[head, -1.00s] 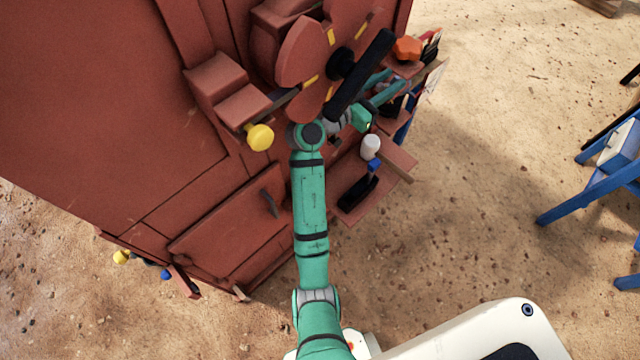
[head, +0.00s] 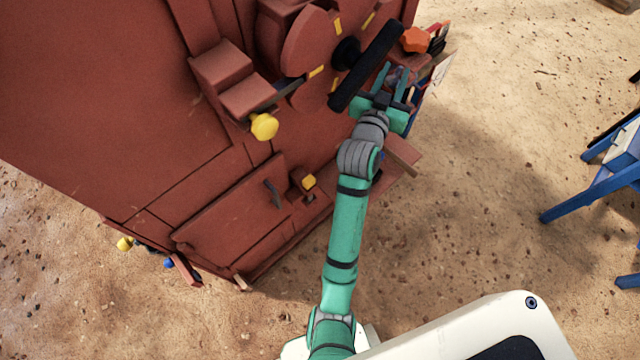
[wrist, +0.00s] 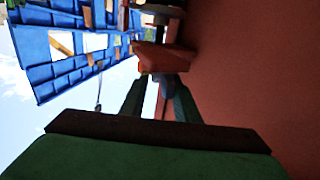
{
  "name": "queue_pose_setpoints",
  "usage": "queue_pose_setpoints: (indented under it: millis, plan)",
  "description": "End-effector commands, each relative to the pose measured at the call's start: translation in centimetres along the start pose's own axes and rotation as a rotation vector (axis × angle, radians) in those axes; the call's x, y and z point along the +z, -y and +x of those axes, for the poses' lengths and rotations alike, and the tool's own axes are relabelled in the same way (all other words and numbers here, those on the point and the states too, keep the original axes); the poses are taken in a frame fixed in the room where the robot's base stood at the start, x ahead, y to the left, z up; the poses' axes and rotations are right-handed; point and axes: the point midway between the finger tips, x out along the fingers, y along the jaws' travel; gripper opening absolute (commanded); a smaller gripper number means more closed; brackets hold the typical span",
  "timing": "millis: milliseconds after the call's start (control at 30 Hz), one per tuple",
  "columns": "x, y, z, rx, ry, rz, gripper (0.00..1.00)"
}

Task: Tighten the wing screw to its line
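An orange lobed knob (head: 414,40), which looks like the wing screw, sticks out at the upper right of the red machine. The line for the screw cannot be made out.
A black bar handle (head: 365,66) on the red flywheel (head: 308,42) is close left of my gripper. A yellow knob (head: 264,126) is farther left. A brown shelf (head: 402,155) juts out below. Open sand lies to the right, with a blue stand (head: 590,185).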

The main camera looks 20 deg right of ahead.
Motion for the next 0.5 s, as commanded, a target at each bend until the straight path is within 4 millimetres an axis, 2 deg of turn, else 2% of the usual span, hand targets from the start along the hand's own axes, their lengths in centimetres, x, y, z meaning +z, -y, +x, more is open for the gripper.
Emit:
queue_pose_setpoints:
  millis: [33,500]
  plan:
    - [0.2,0.2,-1.2,-0.005,0.002,-0.001,0.28]
    - [0.1,0.2,-9.2,-0.003,0.003,-0.002,0.28]
